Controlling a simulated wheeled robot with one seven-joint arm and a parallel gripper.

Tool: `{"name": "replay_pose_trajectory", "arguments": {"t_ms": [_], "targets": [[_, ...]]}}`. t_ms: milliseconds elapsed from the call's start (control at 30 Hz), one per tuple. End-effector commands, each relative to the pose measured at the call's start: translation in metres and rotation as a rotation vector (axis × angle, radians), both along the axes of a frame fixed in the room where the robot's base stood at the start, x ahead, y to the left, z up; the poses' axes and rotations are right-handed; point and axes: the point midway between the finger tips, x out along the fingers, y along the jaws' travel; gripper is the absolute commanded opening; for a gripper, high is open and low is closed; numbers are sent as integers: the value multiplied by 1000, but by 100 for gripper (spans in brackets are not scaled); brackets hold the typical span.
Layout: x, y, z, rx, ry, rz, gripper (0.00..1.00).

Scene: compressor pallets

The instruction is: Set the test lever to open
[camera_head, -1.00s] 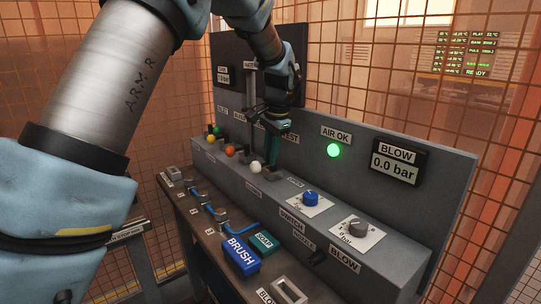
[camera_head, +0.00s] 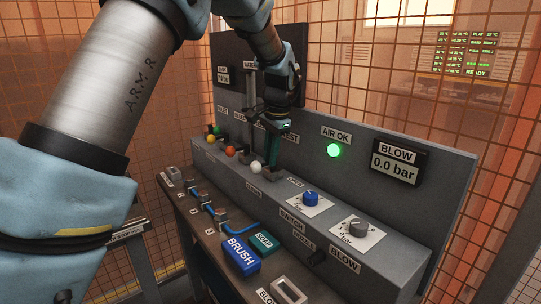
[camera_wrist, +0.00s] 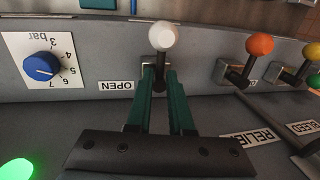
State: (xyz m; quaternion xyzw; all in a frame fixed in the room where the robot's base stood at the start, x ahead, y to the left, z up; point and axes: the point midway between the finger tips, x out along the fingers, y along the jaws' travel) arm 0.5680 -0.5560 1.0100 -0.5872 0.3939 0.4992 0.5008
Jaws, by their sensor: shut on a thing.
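The test lever has a white ball knob (camera_head: 256,168). It is the white-knobbed one in a row of levers on the grey bench console, below a partly hidden label ending in "EST". My gripper (camera_head: 272,163) reaches down to it from behind. In the wrist view, my gripper's teal fingers (camera_wrist: 160,78) are closed about the lever's stem just below the white knob (camera_wrist: 163,36), and the stem is partly hidden between them. The OPEN label (camera_wrist: 116,86) is beside the lever, on the picture's left. The lever stands clear of that label.
An orange-knobbed lever (camera_wrist: 260,45) and a yellow-knobbed lever (camera_wrist: 311,52) stand close by. A blue dial (camera_wrist: 41,68) is on the other side. The green AIR OK lamp (camera_head: 334,150) is lit, and the blow display (camera_head: 395,167) reads 0.0 bar. A blue brush block (camera_head: 241,256) lies in front.

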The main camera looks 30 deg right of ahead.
Motion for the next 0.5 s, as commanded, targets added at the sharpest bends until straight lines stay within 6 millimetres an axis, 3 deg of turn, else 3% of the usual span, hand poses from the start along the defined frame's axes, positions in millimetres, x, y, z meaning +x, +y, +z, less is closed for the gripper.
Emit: {"name": "replay_pose_trajectory", "arguments": {"t_ms": [167,500], "targets": [[-2,-2,1,-1,3,26,0],[-5,-7,2,-3,1,331,0]]}}
